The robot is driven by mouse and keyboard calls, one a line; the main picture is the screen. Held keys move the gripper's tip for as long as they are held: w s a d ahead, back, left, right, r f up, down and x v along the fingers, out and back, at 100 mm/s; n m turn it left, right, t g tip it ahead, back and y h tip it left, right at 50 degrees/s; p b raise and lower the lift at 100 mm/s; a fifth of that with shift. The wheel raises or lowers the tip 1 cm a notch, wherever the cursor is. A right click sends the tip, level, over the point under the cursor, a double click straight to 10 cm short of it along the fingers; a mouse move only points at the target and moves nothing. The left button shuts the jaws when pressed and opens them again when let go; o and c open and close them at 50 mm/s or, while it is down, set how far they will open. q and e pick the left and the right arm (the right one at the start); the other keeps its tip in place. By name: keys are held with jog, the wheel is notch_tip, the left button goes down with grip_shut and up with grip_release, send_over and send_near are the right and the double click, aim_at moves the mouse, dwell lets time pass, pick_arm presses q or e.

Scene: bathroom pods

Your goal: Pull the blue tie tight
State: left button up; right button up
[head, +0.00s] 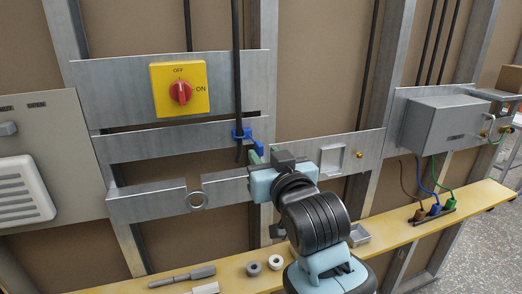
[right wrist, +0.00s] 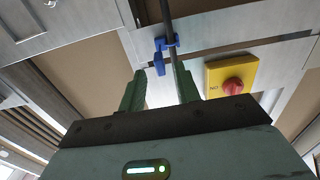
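The blue tie (head: 241,134) sits around a black vertical cable (head: 237,70) at the middle grey metal strip. It also shows in the right wrist view (right wrist: 162,46), with its blue tail hanging toward my gripper. My right gripper (head: 264,154) is just below and right of the tie in the head view. In the right wrist view its two green fingers (right wrist: 160,72) stand apart, with the tail's end in the gap between the tips. I see no finger closed on it. Whether a finger touches the tail is unclear. My left gripper is not in view.
A yellow switch plate with a red knob (head: 181,90) is above left of the tie. A grey box (head: 447,122) with coloured wires is at right. Metal strips lie close behind my gripper.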

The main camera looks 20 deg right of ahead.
jog(key=s, duration=0.3)
jog(key=shift+s, duration=0.35)
jog(key=s+d+f+n+g+y, duration=0.1)
jog(key=s+f+g, duration=0.1)
jog(key=f, duration=1.3)
jog(key=s+f+n+g, duration=0.1)
jog(key=s+f+g, duration=0.15)
jog(key=f, duration=1.35)
jog(key=s+d+f+g, duration=0.2)
jog(key=s+f, duration=0.8)
jog(key=s+d+f+g, duration=0.2)
jog(key=s+f, duration=0.8)
jog(key=s, duration=0.1)
